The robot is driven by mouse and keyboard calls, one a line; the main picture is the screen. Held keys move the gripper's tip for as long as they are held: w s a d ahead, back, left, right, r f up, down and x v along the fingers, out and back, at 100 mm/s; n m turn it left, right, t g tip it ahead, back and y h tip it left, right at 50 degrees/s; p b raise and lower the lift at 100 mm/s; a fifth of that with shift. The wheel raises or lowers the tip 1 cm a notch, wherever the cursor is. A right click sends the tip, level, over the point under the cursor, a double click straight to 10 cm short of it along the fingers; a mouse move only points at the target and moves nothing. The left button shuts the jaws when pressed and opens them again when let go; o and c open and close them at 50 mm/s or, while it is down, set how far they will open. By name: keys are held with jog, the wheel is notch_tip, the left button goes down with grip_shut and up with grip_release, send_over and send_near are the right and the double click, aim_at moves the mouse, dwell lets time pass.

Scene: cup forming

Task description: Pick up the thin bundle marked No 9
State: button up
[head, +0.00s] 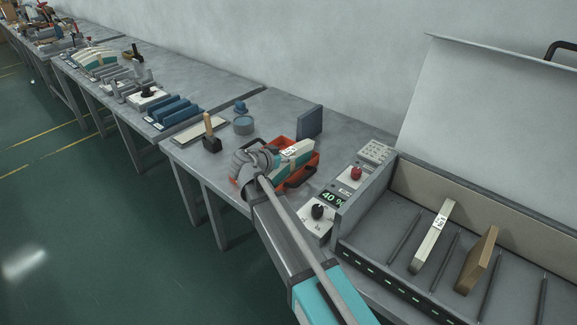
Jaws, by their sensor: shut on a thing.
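A cream bundle with a green side and a white label (299,150) lies at an orange-red tray (312,169) on the middle bench. My gripper (273,160) is at the left end of this bundle and is shut on it. The gripper hides that end, and I cannot tell whether the bundle touches the tray. A thin pale bundle (430,246) with a white label stands between rods in the open metal box (383,230) at the right. A thicker brown piece (478,262) stands beside it. The label numbers are too small to read surely.
A control panel (318,212) showing 40 % sits left of the box, whose lid (490,110) is raised. More benches with tools run to the far left.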

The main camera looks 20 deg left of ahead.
grip_shut()
jog(key=shift+r, duration=0.15)
notch_tip(320, 180, up, 3)
jog(key=p, duration=0.3)
jog(key=s+d+r+p, duration=0.9)
jog(key=d+p, duration=0.1)
jog(key=shift+s+d+r, duration=0.15)
jog(key=shift+s+r, duration=0.05)
jog(key=shift+r, duration=0.15)
dwell(0.7)
